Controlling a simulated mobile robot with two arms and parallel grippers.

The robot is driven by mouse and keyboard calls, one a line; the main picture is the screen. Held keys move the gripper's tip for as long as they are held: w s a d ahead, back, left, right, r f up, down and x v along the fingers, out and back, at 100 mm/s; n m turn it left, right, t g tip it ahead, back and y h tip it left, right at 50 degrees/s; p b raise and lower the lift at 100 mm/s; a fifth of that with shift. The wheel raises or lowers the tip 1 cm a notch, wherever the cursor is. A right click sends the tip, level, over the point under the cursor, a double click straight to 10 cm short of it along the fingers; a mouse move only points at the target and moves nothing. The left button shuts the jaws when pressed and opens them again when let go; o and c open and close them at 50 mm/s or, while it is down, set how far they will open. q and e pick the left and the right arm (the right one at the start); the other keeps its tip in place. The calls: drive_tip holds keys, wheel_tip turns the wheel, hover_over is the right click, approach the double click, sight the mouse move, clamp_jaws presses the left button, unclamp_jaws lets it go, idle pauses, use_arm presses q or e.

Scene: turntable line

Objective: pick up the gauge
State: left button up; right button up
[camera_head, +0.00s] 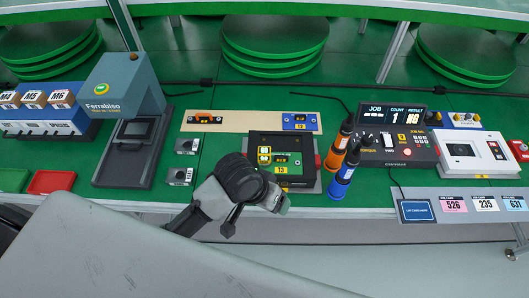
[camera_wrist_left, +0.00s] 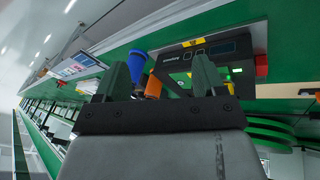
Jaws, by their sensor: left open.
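No thing in view is plainly marked as a gauge. A black square unit (camera_head: 256,140) on the bench holds a green board (camera_head: 291,160) with a yellow label 13. Two small grey blocks (camera_head: 187,146) (camera_head: 180,176) lie left of it. My left gripper (camera_head: 277,200) is at the unit's front edge and hides part of it. In the left wrist view its two fingers (camera_wrist_left: 163,84) stand apart with no thing held between them. Beyond them are the black unit (camera_wrist_left: 222,48) with a small display, a blue bottle-like tool (camera_wrist_left: 138,62) and an orange one (camera_wrist_left: 153,86). My right gripper is not in view.
The orange tool (camera_head: 337,150) and blue tool (camera_head: 341,178) stand upright just right of the unit. A control box (camera_head: 398,155) is farther right. A blue-grey press (camera_head: 122,85) and a red tray (camera_head: 51,182) are at left. Green turntables (camera_head: 274,45) lie behind.

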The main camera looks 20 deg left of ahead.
use_arm(q)
drive_tip(key=w+d+r, duration=0.2)
drive_tip(key=w, duration=0.2)
drive_tip(key=n+g+y, duration=0.3)
drive_tip(key=n+y, duration=0.1)
drive_tip(key=n, duration=0.2)
approach(264, 150)
drive_tip(key=shift+d+f, duration=0.15)
drive_tip(key=shift+f, duration=0.35)
wheel_tip(264, 150, down, 4)
drive_tip(key=shift+f+p, duration=0.25)
drive_tip(key=shift+p, duration=0.15)
drive_tip(key=shift+s+f+p, duration=0.1)
drive_tip(key=shift+f+p, duration=0.2)
drive_tip(key=shift+f, duration=0.35)
wheel_tip(264, 150, down, 4)
drive_tip(key=shift+f+p, duration=0.15)
drive_tip(key=shift+p, duration=0.25)
drive_tip(key=shift+c, duration=0.3)
